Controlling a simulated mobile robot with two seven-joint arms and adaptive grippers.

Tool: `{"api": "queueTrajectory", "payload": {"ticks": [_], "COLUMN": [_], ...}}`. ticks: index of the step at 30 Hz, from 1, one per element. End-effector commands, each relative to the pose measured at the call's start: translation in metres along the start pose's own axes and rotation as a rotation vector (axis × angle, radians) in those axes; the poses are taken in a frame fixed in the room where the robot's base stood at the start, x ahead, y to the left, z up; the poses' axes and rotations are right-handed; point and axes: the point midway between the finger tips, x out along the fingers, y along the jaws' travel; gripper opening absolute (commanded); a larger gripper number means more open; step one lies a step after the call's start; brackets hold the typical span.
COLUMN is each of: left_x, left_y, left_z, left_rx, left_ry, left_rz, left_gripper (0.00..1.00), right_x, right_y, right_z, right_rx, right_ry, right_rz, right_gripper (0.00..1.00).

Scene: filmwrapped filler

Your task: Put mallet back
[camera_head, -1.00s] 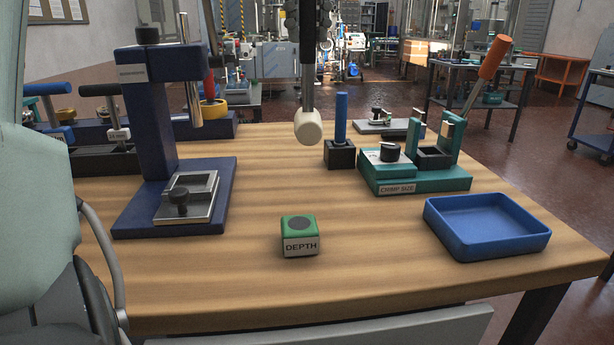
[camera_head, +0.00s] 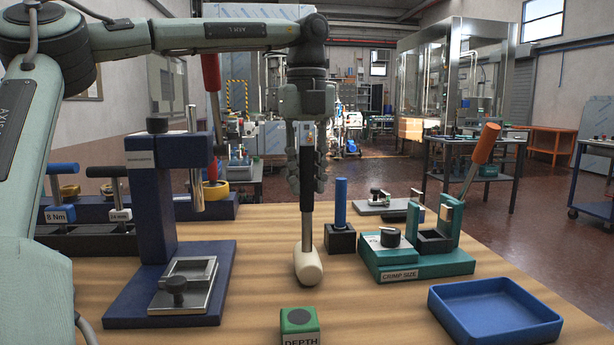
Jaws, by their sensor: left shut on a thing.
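The mallet has a cream head (camera_head: 308,267) and a dark handle with a metal shank. It hangs upright, head down, near the middle of the camera_head view. My left gripper (camera_head: 307,150) is shut around its handle, above the table. The head is over the wooden table (camera_head: 250,265), between the blue press and the black block with the blue peg. I cannot tell whether the head touches the table top. My right gripper is not in view.
A blue press (camera_head: 152,215) stands left, with a T-handle rack (camera_head: 90,240) behind it. A black block with a blue peg (camera_head: 341,238), a teal crimp fixture (camera_head: 415,262) and a blue tray (camera_head: 495,312) are right. A green DEPTH block (camera_head: 300,322) is in front.

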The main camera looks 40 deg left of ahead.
Motion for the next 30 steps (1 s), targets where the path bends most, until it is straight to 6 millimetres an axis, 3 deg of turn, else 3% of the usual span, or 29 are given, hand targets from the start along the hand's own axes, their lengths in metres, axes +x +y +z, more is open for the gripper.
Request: {"api": "queueTrajectory", "payload": {"ticks": [9,10,15,26,30], "left_x": [0.001,0.002,0.001,-0.002,-0.022], "left_y": [0.0,0.0,0.0,0.0,-0.001], "left_z": [0.0,0.0,0.0,0.0,0.001], "left_rx": [0.0,0.0,0.0,0.0,-0.002], "left_ry": [-0.001,0.0,0.0,-0.001,-0.005], "left_rz": [-0.002,0.0,0.0,-0.001,-0.001], "left_gripper": [0.0,0.27,0.47,0.47,0.47], "right_x": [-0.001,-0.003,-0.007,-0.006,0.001], "right_y": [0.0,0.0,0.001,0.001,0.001], "right_z": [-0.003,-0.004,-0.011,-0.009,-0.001], "right_rx": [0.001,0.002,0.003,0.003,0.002], "right_ry": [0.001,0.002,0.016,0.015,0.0], "right_rz": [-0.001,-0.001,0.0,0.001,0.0], "right_gripper": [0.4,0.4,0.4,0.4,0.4]}}
